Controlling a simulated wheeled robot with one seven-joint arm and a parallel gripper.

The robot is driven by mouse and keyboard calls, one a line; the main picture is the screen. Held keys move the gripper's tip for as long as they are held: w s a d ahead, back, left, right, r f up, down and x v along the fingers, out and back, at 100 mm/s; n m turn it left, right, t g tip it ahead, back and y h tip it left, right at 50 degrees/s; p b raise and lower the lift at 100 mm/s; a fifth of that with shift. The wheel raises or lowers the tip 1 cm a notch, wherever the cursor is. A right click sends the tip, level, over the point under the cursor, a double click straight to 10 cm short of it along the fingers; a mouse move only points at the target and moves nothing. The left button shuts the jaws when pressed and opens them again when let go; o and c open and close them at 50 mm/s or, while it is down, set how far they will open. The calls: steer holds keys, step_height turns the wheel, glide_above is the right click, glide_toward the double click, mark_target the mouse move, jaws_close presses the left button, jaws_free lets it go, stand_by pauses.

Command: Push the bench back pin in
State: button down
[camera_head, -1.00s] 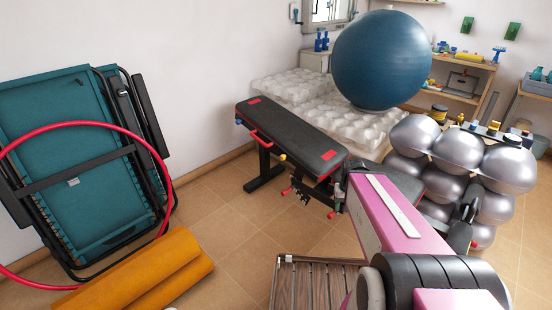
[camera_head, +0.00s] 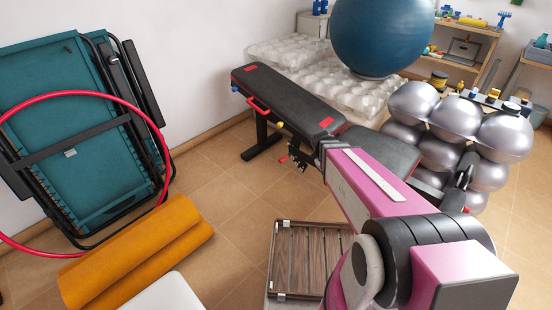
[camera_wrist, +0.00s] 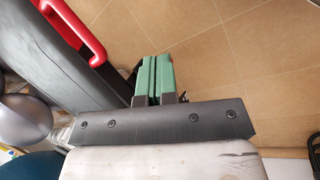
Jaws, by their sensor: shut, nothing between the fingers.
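The black padded bench (camera_head: 290,95) stands by the wall, with red end labels and a red handle (camera_head: 258,107) on its near side. A small yellow part (camera_head: 279,124) shows under the pad edge, and a small red part (camera_head: 284,159) lies lower, beside my gripper (camera_head: 298,162). I cannot tell which part is the back pin. In the wrist view, my gripper's green fingers (camera_wrist: 153,78) are together and empty, over tiled floor. The bench (camera_wrist: 50,60) and its red handle (camera_wrist: 83,32) are to their left, apart from the fingers.
A slatted wooden item (camera_head: 308,255) lies on the floor in front. An orange rolled mat (camera_head: 140,255), red hoop (camera_head: 70,95) and folded teal lounger (camera_head: 70,140) are at left. Silver balls (camera_head: 455,125) stand at right. Tiled floor is clear left of the bench.

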steer(key=w+a+f+n+t+h, duration=0.2)
steer(key=w+a+f+n+h, duration=0.2)
steer(key=w+a+f+n, duration=0.25)
steer(key=n+t+h, duration=0.3)
steer(key=n+t, duration=0.9)
steer(key=n, duration=0.5)
glide_toward(280, 162)
steer(key=x, duration=0.7)
steer(key=shift+w+d+f, duration=0.15)
steer(key=shift+w+f, duration=0.1)
steer(key=shift+w+d, duration=0.45)
steer(key=shift+w, duration=0.1)
